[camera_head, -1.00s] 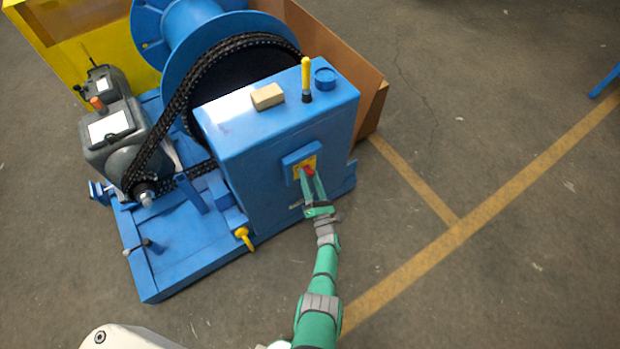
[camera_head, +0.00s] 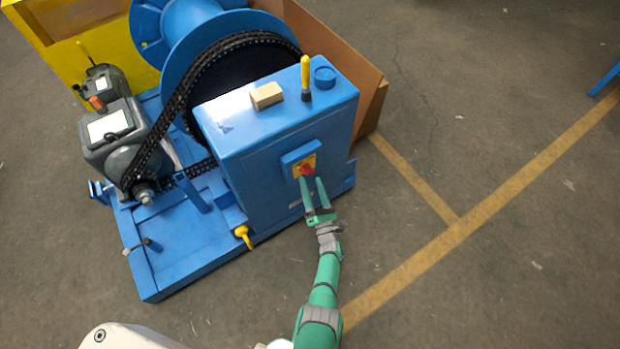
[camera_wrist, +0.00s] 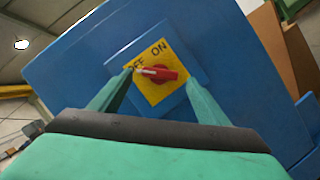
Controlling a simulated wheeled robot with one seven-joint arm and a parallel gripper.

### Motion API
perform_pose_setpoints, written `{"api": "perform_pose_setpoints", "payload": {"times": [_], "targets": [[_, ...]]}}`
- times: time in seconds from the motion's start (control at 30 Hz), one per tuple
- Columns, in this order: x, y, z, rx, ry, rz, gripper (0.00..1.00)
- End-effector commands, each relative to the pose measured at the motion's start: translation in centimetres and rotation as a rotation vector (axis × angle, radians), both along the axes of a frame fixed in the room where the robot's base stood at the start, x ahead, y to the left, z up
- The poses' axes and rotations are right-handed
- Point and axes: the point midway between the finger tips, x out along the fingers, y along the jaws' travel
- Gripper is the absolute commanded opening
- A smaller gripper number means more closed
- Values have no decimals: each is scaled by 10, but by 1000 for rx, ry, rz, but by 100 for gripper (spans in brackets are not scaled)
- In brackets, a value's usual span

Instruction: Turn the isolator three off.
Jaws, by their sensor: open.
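The isolator is a red rotary knob (camera_head: 307,171) on a yellow plate (camera_head: 298,171), set on a blue box on the machine's front face. In the wrist view the red knob (camera_wrist: 165,74) sits on the yellow plate (camera_wrist: 155,94) marked OFF and ON. Its white-marked end points left, at the OFF lettering, not at ON. My gripper (camera_head: 312,181) is open just in front of the knob. In the wrist view its fingers (camera_wrist: 158,82) stand wide on either side, apart from the knob. I see no number on the plate.
The blue machine housing (camera_head: 250,150) carries a tan block (camera_head: 267,95) and a yellow-handled lever (camera_head: 306,75) on top. A black chain (camera_head: 165,125) runs at the left to a grey motor (camera_head: 115,130). The floor to the right is clear.

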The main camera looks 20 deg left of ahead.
Motion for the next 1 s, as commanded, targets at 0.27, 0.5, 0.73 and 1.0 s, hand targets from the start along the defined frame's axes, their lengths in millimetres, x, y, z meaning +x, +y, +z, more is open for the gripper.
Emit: {"api": "perform_pose_setpoints", "payload": {"times": [0.27,0.5,0.73,1.0], "targets": [[-41,-30,-15,0,1,-2,70],[-57,-41,-20,-1,-1,0,70],[-59,-42,-21,-1,-1,1,70],[-58,-42,-21,0,-1,1,70]]}}
